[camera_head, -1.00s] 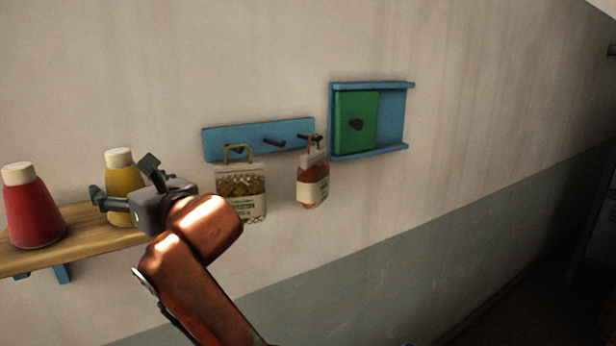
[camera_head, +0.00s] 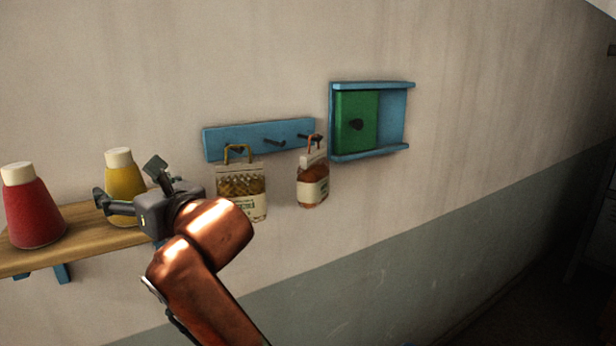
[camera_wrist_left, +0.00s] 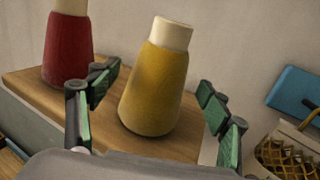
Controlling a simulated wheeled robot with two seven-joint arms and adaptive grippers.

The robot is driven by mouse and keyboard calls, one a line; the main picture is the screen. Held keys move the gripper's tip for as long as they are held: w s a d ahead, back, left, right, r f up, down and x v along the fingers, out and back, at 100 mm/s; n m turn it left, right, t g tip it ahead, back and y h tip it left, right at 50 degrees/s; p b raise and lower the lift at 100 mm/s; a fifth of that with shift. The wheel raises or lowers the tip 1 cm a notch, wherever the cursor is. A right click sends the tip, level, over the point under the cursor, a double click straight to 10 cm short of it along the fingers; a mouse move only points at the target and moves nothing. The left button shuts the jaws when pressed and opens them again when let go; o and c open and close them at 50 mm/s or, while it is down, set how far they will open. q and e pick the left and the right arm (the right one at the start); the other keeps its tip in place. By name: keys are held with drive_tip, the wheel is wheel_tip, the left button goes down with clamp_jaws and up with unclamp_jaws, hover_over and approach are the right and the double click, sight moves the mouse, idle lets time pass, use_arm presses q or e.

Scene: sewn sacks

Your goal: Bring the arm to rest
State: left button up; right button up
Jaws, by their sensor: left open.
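My left gripper (camera_head: 130,186) is open and empty, in front of the wooden shelf in the head view. In the left wrist view its two green-padded fingers (camera_wrist_left: 152,112) stand apart, with the yellow bottle (camera_wrist_left: 155,90) showing between and beyond them. I cannot tell the exact gap to it. In the head view the yellow bottle (camera_head: 124,178) stands upright on the shelf, partly hidden by the gripper. My right gripper is in neither view.
A red bottle (camera_head: 33,212) stands on the shelf (camera_head: 85,232). Two sacks, one gold-patterned (camera_head: 240,188) and one orange-brown (camera_head: 313,185), hang from a blue peg rail (camera_head: 260,136). A blue wall box (camera_head: 393,115) with a green panel (camera_head: 353,105) is right of them. The wall further right is bare.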

use_arm(q)
drive_tip(key=v, duration=0.9)
drive_tip(key=x, duration=1.2)
drive_tip(key=shift+a, duration=0.15)
drive_tip(key=shift+w+r+p, duration=0.1)
drive_tip(key=shift+r+p, duration=0.65)
drive_tip(key=shift+r, duration=0.1)
drive_tip(key=s+d+b, duration=0.4)
drive_tip(key=s+d, duration=0.3)
drive_tip(key=s, duration=0.5)
drive_tip(key=shift+s+d+r+b, duration=0.2)
drive_tip(key=shift+s+d+b, duration=0.1)
drive_tip(key=shift+s+d, duration=0.1)
drive_tip(key=shift+d+r, duration=0.1)
